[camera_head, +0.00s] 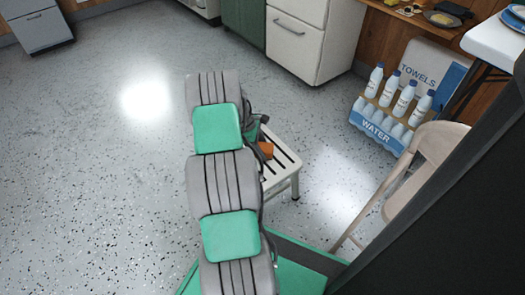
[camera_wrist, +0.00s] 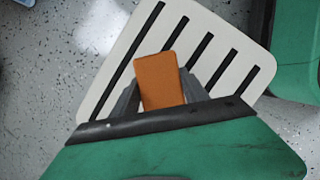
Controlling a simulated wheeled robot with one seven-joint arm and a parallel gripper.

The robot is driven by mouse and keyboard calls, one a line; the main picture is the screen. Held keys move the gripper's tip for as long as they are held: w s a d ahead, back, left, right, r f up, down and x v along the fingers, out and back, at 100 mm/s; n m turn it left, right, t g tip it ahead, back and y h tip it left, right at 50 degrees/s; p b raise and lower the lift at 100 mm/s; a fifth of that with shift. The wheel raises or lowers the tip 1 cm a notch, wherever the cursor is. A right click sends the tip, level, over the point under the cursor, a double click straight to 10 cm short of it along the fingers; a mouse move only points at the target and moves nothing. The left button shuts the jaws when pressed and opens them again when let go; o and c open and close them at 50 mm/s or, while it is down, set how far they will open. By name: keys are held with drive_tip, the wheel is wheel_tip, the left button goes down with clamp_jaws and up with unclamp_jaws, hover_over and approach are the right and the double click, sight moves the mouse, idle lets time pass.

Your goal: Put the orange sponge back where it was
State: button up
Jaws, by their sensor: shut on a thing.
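The orange sponge (camera_wrist: 160,78) is a small block between the two fingers of my gripper (camera_wrist: 162,100) in the wrist view. My gripper is shut on it. In the head view part of the sponge (camera_head: 266,150) shows beside my arm, in front of the white slatted stool (camera_head: 284,185). The stool seat (camera_wrist: 221,48) is behind and around the sponge in the wrist view. I cannot tell whether the sponge touches the seat or is held above it. Most of my gripper is hidden behind my arm in the head view.
A pack of water bottles (camera_head: 378,126) and a towels box (camera_head: 432,65) stand on the right. A beige folding chair (camera_head: 432,150) is right of the stool. Cabinets (camera_head: 300,38) line the back. A table (camera_head: 495,42) is at upper right. The floor on the left is clear.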

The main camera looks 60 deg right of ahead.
drive_tip(key=shift+f, duration=0.1)
drive_tip(key=o, duration=1.2)
drive_tip(key=p+v, duration=0.6)
drive_tip(key=v, duration=0.6)
drive_tip(key=w+a+r+m+t, duration=0.1)
drive_tip(key=w+a+r, duration=0.35)
drive_tip(key=a, duration=0.35)
drive_tip(key=w+a+r+t, duration=0.2)
drive_tip(key=w+a+r, duration=0.25)
drive_tip(key=a, duration=0.35)
drive_tip(key=w+a+r+m+t, duration=0.1)
drive_tip(key=w+a+r, duration=0.35)
drive_tip(key=a, duration=0.35)
drive_tip(key=s+a+r, duration=0.1)
drive_tip(key=s+a, duration=0.2)
drive_tip(key=a, duration=0.5)
drive_tip(key=s+a+r+m+t+y, duration=0.1)
drive_tip(key=s+a, duration=0.2)
drive_tip(key=a, duration=0.4)
drive_tip(key=s+a+r+t, duration=0.1)
drive_tip(key=s+a, duration=0.2)
drive_tip(key=a, duration=0.5)
drive_tip(key=shift+s+a+m+y, duration=0.3)
drive_tip(key=shift+a, duration=0.1)
